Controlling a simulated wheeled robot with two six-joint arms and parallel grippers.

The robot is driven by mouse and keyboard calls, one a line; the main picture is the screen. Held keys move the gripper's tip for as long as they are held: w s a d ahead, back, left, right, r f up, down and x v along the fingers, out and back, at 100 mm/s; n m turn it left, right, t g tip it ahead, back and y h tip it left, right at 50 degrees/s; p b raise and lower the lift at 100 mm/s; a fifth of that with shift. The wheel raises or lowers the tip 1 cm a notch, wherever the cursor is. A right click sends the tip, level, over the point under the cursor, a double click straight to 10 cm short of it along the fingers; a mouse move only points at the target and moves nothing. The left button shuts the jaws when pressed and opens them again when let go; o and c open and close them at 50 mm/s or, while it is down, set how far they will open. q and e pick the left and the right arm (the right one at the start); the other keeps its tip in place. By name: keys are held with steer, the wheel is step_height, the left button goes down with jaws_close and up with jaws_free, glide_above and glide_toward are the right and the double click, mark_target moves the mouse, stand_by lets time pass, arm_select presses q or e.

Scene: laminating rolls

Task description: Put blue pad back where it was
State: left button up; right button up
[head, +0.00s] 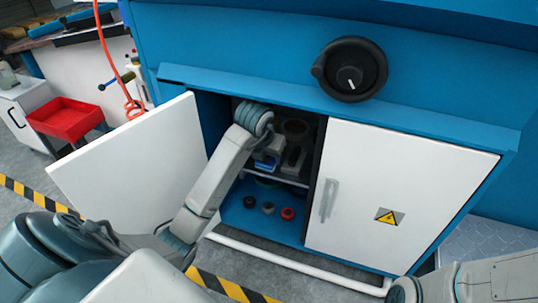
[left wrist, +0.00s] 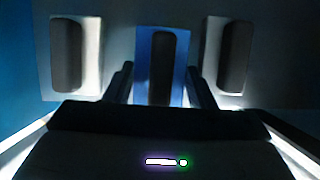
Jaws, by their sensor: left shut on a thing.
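The blue pad (left wrist: 184,72) with a black handle shows in the middle of the left wrist view. In the head view the blue pad (head: 264,163) is inside the open cabinet, at shelf height. My left gripper (left wrist: 160,84) is shut on the blue pad, a dark finger on either side of its handle. In the head view my left gripper (head: 269,150) is partly hidden by its own wrist. I cannot tell whether the pad touches the shelf (head: 285,181). My right gripper is out of view; only part of that arm shows at the bottom right.
Pale pads with black handles stand left (left wrist: 68,55) and right (left wrist: 234,55) of the blue pad. The left cabinet door (head: 130,170) is open; the right door (head: 395,195) is shut. Small dark and red knobs (head: 268,208) sit on the cabinet floor below.

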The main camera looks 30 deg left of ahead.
arm_select(q)
steer(key=shift+w+a+f, duration=0.1)
steer(key=shift+w+f, duration=0.15)
steer(key=shift+w, duration=0.4)
steer(key=shift+r, duration=0.1)
steer(key=shift+f, duration=0.2)
steer(key=o, duration=0.9)
